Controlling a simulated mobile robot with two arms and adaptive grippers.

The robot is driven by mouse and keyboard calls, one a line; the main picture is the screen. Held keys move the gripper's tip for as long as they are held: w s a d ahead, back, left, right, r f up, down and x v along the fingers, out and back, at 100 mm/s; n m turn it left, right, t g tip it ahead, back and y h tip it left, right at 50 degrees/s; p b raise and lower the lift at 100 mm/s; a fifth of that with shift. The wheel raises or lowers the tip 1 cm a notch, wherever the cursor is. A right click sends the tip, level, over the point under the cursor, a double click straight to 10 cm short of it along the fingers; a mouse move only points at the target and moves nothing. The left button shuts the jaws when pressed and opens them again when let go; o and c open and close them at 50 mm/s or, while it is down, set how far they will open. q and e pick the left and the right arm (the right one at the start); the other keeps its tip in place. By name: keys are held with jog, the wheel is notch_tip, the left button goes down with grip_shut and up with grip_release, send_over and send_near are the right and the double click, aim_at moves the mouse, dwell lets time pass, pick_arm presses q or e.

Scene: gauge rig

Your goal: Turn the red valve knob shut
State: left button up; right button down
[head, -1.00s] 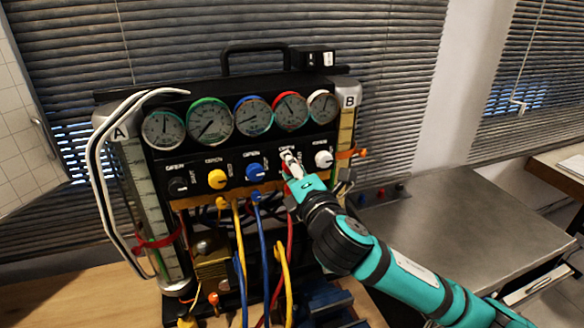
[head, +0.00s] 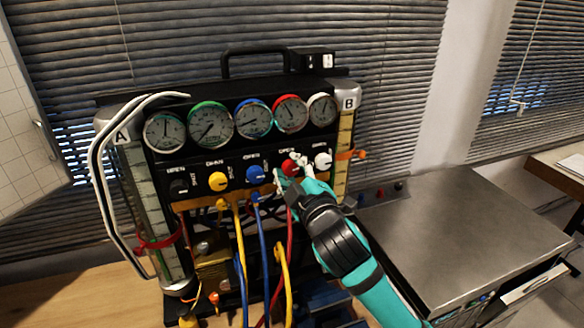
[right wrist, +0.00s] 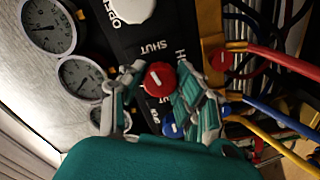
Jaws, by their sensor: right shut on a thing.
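The red valve knob (head: 290,167) is on the black panel of the gauge rig, below the red-rimmed gauge (head: 290,112). My right gripper (head: 289,170) is at this knob, one finger on either side. In the right wrist view the round red knob (right wrist: 160,77) sits between the two fingers of my right gripper (right wrist: 163,84), which are closed on it. A pale mark shows on the knob's face, and a SHUT label is printed beside it. My left gripper is in no view.
A white knob (head: 323,160) is close on the right of my right gripper; a blue knob (head: 254,174) and a yellow knob (head: 217,181) are to its left. Coloured hoses hang below the panel. A metal-topped bench (head: 470,225) at the right has clear space.

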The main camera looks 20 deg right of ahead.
jog(key=shift+f+m, duration=0.1)
jog(key=shift+m, duration=1)
jog(key=c, duration=0.9)
grip_release()
jog(key=shift+c, duration=0.2)
jog(key=s, duration=0.7)
jog(key=shift+s, duration=0.3)
jog(key=shift+d, duration=0.1)
